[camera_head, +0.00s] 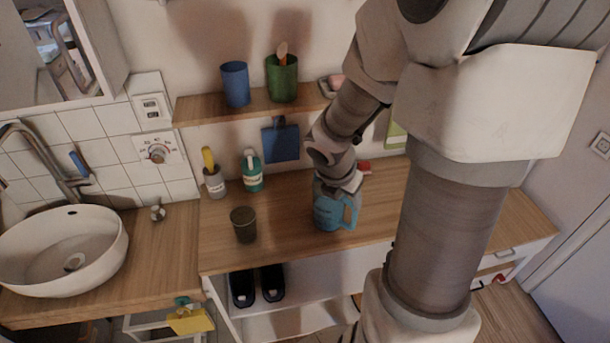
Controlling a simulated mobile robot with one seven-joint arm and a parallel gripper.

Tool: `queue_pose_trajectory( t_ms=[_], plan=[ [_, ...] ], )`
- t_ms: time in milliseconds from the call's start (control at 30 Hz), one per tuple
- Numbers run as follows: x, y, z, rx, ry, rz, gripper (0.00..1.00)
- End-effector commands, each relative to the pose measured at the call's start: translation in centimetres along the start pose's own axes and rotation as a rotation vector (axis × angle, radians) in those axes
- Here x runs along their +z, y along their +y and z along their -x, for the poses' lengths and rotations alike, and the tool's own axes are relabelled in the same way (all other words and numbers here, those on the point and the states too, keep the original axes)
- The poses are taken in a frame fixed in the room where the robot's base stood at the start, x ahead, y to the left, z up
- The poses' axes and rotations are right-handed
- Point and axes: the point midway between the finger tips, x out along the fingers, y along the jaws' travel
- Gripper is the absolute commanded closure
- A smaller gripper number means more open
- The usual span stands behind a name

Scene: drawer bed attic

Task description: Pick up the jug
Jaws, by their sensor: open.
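The blue jug (328,213) stands upright on the wooden counter (278,241), with its handle on the right side. My gripper (338,182) is at the top of the jug, reaching down from above. The end of my arm hides the jug's upper part. The fingers are too small and covered to show whether they touch the jug. A red and white thing shows just behind my gripper.
A dark cup (243,224) stands left of the jug. A teal bottle (252,170) and a grey bottle with a yellow top (213,177) stand at the back. A shelf (205,108) above holds a blue cup (235,84) and a green cup (282,80). A sink (65,245) is at the left.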

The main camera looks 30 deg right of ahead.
Motion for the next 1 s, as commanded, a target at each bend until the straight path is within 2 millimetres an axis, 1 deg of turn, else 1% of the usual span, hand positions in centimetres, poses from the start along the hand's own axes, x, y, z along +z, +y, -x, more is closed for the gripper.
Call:
queue_pose_trajectory(
  t_ms=[33, 400, 533, 767, 1000],
  plan=[
    [-0.3, 0.0, -1.4, -0.001, 0.003, 0.002, 0.43],
    [-0.3, 0.0, -8.7, -0.001, 0.002, -0.001, 0.43],
    [-0.2, 0.0, -10.5, -0.001, 0.002, -0.002, 0.43],
    [0.0, -0.1, -11.9, -0.001, 0.0, -0.002, 0.43],
    [0.2, -0.1, -15.6, -0.001, 0.002, -0.003, 0.43]
  ],
)
